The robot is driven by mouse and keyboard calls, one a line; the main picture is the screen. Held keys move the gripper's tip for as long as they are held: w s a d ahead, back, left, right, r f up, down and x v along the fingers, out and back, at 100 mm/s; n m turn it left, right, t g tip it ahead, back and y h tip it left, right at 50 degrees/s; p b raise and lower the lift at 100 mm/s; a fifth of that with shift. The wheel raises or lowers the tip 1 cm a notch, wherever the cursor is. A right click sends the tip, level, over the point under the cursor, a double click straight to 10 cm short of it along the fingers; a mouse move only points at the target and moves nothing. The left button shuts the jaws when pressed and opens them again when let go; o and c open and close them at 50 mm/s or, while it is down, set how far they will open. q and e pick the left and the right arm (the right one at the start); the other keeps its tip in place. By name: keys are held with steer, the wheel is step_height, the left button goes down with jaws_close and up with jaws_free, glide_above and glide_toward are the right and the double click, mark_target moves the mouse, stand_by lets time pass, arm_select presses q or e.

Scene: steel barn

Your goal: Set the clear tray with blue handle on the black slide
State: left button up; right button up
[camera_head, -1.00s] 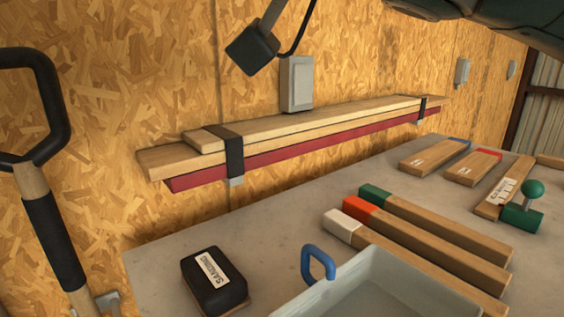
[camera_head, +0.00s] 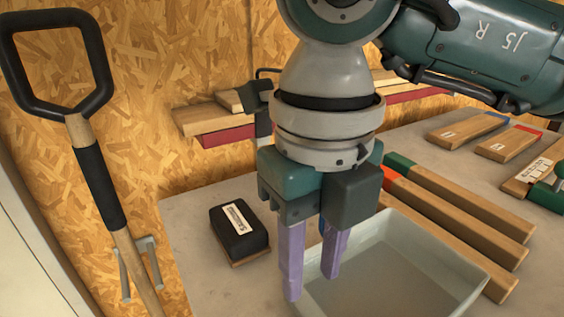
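The clear tray (camera_head: 462,257) with pale, see-through walls sits on the grey bench at the lower right. I cannot make out a black slide in this view. My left gripper is not in view.
A black sanding block (camera_head: 238,233) lies left of my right gripper. Wooden bars with coloured ends (camera_head: 455,215) lie close behind the tray. More wooden pieces (camera_head: 468,127) lie farther back. A shovel (camera_head: 98,185) stands at the left by the chipboard wall.

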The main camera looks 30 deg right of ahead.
mark_target(309, 295)
step_height(309, 295, down, 6)
steer(key=shift+w+d+f, duration=0.1)
steer(key=shift+w+f, duration=0.05)
steer(key=shift+f, duration=0.05)
jaws_close()
stand_by(0.4)
stand_by(1.1)
